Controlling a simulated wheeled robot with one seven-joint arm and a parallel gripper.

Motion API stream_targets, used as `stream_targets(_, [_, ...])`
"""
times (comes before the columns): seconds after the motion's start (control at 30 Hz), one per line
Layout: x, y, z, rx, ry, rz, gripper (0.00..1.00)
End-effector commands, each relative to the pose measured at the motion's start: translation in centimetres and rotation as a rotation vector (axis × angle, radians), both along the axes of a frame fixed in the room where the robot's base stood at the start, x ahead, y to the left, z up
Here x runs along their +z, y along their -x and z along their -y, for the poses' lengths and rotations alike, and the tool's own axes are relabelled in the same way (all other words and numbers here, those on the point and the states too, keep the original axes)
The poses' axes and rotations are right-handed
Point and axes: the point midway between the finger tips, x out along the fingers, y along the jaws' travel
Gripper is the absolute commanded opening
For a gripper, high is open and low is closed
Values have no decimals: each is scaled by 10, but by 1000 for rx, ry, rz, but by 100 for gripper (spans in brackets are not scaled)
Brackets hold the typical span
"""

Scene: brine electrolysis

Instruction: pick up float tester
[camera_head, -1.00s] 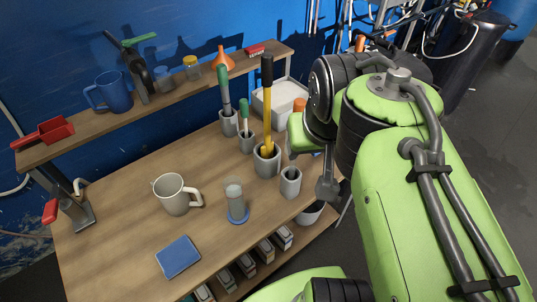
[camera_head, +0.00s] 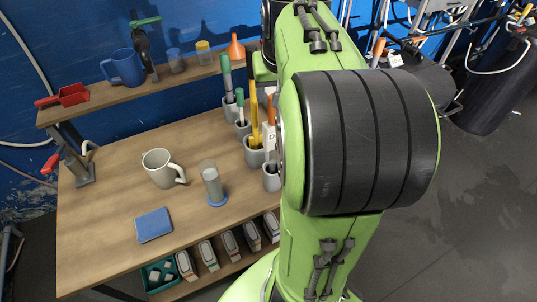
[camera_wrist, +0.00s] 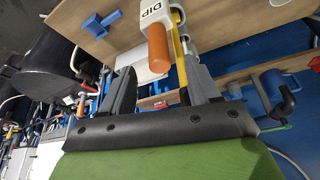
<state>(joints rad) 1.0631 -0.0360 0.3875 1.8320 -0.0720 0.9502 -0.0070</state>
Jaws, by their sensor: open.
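I cannot tell for certain which tool is the float tester. In the wrist view a tool with an orange handle (camera_wrist: 157,45) and a white part marked "DIP" (camera_wrist: 152,12) lies ahead of my gripper (camera_wrist: 161,78). A yellow tool (camera_wrist: 181,65) is just right of it. My gripper is open, its fingers apart, with nothing visibly held between them. In the head view the orange-handled tool (camera_head: 270,112) and yellow tool (camera_head: 254,115) stand in grey holders, partly behind my arm. My gripper is hidden there. A clear cylinder (camera_head: 211,180) on a blue base stands nearby.
Green-topped tools (camera_head: 227,80) stand in holders behind. A white mug (camera_head: 160,168) and a blue pad (camera_head: 154,225) rest on the wooden table (camera_head: 105,185). The shelf (camera_head: 110,92) behind carries a blue mug (camera_head: 125,66) and an orange funnel (camera_head: 236,48). The table's left front is clear.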

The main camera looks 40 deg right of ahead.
Motion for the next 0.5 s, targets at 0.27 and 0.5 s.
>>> stream_targets(0.27, [-46,-15,10,0,-1,-2,61])
stream_targets(0.5, [-86,-29,19,0,-4,-1,61])
